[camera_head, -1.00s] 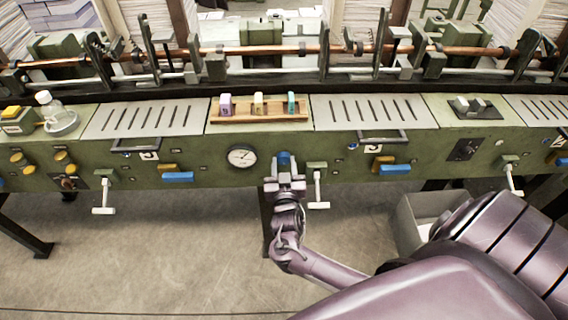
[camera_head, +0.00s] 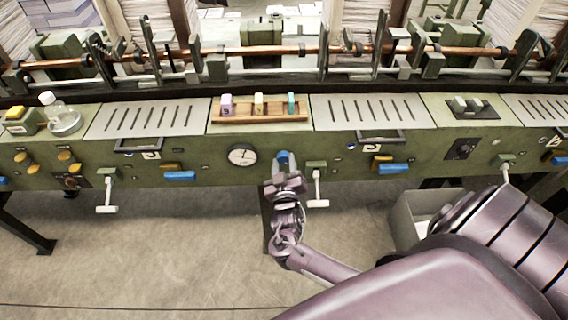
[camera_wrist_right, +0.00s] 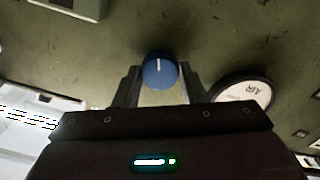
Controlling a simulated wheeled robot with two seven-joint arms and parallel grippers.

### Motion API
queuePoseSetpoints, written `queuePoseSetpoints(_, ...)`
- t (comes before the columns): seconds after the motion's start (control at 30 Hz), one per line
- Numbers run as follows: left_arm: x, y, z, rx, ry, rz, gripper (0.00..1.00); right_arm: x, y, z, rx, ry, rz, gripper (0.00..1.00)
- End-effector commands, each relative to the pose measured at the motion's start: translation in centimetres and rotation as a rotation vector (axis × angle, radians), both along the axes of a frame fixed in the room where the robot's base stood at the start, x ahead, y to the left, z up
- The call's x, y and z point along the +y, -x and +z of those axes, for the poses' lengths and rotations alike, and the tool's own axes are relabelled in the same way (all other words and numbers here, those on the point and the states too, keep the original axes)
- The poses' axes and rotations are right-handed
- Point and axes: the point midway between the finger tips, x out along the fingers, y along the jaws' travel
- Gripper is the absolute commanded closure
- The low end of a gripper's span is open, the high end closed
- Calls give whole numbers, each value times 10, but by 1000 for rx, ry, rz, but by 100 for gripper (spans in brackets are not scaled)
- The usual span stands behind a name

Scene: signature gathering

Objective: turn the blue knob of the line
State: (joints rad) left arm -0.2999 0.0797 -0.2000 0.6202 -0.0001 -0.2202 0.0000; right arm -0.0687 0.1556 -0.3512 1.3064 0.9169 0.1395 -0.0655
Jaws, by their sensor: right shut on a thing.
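The blue knob (camera_wrist_right: 160,71) sits on the green front panel of the line, with a white mark on its face. In the head view its top (camera_head: 284,158) shows just right of the round gauge. My right gripper (camera_wrist_right: 161,82) is shut on the knob, one finger on each side of it. In the head view the right gripper (camera_head: 285,172) reaches up to the panel from below and hides part of the knob. My left gripper is not in view.
The white round gauge (camera_head: 242,156) is close left of the knob. A T-shaped lever (camera_head: 318,188) hangs close to its right. A wooden rack (camera_head: 260,116) with three coloured blocks stands above. A grey bin (camera_head: 412,218) is on the floor at right.

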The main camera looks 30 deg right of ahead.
Motion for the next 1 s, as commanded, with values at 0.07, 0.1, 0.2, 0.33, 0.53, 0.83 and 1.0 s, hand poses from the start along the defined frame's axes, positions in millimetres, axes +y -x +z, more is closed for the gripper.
queuePoseSetpoints(0.07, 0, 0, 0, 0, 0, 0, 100, 0, 0, 0, -1, -1, 0, 86)
queuePoseSetpoints(0.1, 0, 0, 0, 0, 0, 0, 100, 0, 0, 0, -1, -1, 0, 86)
queuePoseSetpoints(0.2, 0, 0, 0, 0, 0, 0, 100, 0, 0, 0, -1, -1, 0, 58)
queuePoseSetpoints(0.33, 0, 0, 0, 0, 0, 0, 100, 0, 0, 0, -1, -2, 0, 41)
queuePoseSetpoints(0.53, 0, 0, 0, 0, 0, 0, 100, 0, 0, 0, -1, -2, 0, 41)
queuePoseSetpoints(0.83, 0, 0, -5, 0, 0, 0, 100, 15, 24, -2, 1, -5, 1, 41)
queuePoseSetpoints(1.0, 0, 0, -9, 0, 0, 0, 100, 30, 49, -2, 0, -4, 0, 41)
